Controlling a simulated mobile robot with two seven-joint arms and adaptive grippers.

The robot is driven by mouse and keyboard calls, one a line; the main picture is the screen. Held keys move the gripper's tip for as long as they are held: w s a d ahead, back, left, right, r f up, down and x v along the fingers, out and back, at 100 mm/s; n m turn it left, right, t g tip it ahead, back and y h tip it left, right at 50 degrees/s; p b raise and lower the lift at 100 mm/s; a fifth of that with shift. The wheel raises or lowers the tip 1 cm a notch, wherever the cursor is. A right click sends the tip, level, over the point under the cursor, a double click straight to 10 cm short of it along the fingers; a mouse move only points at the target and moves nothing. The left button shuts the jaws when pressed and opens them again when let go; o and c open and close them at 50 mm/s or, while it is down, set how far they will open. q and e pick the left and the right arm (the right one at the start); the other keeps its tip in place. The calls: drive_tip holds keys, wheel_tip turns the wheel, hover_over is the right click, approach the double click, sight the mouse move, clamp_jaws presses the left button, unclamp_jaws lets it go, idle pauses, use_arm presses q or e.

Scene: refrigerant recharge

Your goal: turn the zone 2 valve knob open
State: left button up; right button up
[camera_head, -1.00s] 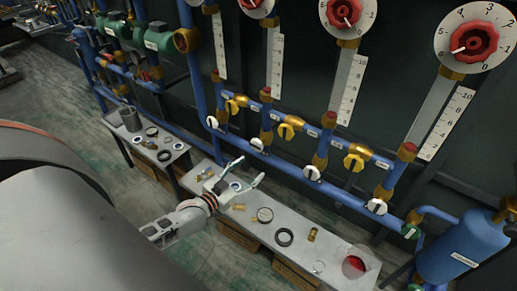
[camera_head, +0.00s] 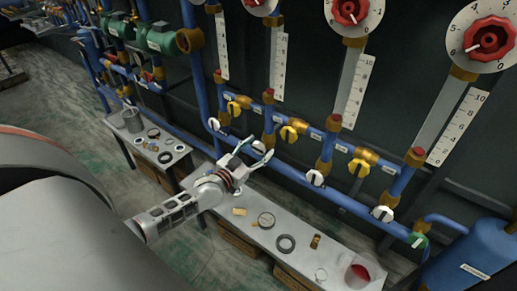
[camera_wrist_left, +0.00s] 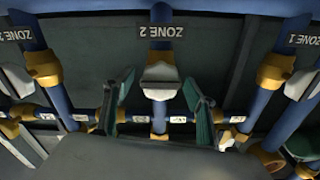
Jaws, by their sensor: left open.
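The zone 2 valve has a white knob (camera_wrist_left: 160,78) on a brass body, below the ZONE 2 label (camera_wrist_left: 161,32) in the left wrist view. My left gripper (camera_wrist_left: 157,100) is open, with one green-grey finger on each side of the knob and gaps between. The fingers look nearer the camera than the knob; contact does not show. In the head view my left gripper (camera_head: 254,153) is at the white knob (camera_head: 258,146) second from left on the lower pipe row. My right gripper is not in view.
Zone 1 (camera_wrist_left: 302,83) and zone 3 (camera_wrist_left: 17,80) white knobs flank it in the wrist view. Yellow valves (camera_head: 289,130) and blue pipes run above in the head view. A grey bench (camera_head: 330,250) with loose parts and a red-filled cup (camera_head: 357,272) lies below.

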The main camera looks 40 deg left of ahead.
use_arm(q)
drive_tip(key=c, duration=1.1)
drive_tip(key=shift+c, duration=0.2)
drive_tip(key=shift+n, duration=0.3)
drive_tip(key=n+p, duration=0.1)
drive_tip(key=n, duration=0.2)
drive_tip(key=shift+a+r+n, duration=0.1)
drive_tip(key=shift+n, duration=0.2)
drive_tip(key=n, duration=0.4)
drive_tip(key=shift+n, duration=0.3)
drive_tip(key=n, duration=0.4)
drive_tip(key=shift+a+f+n, duration=0.1)
drive_tip(key=shift+f+n, duration=0.15)
drive_tip(key=shift+n, duration=2.25)
